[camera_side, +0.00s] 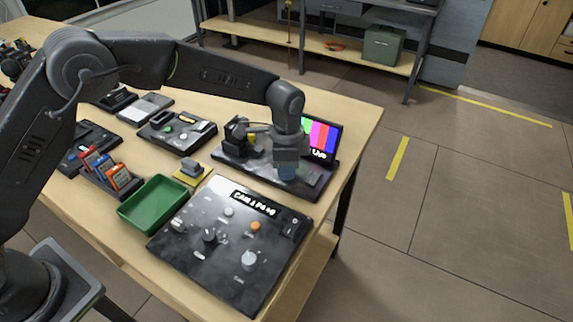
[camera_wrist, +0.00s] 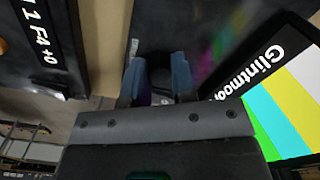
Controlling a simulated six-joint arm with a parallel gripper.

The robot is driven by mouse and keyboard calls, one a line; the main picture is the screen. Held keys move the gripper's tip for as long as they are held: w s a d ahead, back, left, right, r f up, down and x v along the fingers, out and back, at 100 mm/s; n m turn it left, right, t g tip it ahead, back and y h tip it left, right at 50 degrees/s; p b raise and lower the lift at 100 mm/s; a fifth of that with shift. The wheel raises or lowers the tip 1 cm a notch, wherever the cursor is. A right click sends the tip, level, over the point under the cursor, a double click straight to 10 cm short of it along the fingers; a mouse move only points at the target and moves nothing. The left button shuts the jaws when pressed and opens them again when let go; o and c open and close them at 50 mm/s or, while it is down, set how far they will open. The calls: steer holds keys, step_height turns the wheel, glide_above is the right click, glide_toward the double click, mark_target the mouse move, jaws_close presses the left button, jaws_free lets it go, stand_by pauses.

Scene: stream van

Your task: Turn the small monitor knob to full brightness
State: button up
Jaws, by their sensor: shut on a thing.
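The small monitor (camera_side: 325,138) stands on a dark base (camera_side: 318,180) near the table's right edge, showing colour bars and a white label. In the wrist view its screen (camera_wrist: 292,95) fills the right side, with white lettering above the bars. My gripper (camera_side: 287,173) points down at the base in front of the screen. In the wrist view the gripper's two bluish fingers (camera_wrist: 159,75) are shut on the small monitor knob, with a narrow dark gap between them. The knob is mostly hidden by the fingers, so its turn angle cannot be read.
A black camera panel (camera_side: 215,270) with several knobs lies in front, beside a green tray (camera_side: 153,206). A small camera model (camera_side: 236,133) stands left of my gripper. A grey switch on a yellow plate (camera_side: 190,171) and another control box (camera_side: 177,132) lie further left.

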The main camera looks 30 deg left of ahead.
stand_by(0.4)
steer(key=o, duration=0.9)
steer(key=shift+r, duration=0.1)
step_height(320, 180, up, 14)
steer(key=shift+f, duration=0.15)
steer(key=s+a+r+n+t, duration=0.3)
steer(key=s+a+r+n, duration=0.3)
steer(key=s+a+r, duration=0.6)
steer(key=s+a+f+n+t, duration=0.1)
steer(key=s+a+f+n, duration=0.1)
steer(key=s, duration=0.3)
steer(key=s+a+f+n, duration=0.2)
steer(key=s, duration=0.4)
steer(key=s+a+f+n+t, duration=0.1)
steer(key=s+a+f+n, duration=0.1)
steer(key=s, duration=0.3)
steer(key=shift+s+a+t, duration=0.1)
steer(key=shift+s+t, duration=0.2)
steer(key=shift+s, duration=0.05)
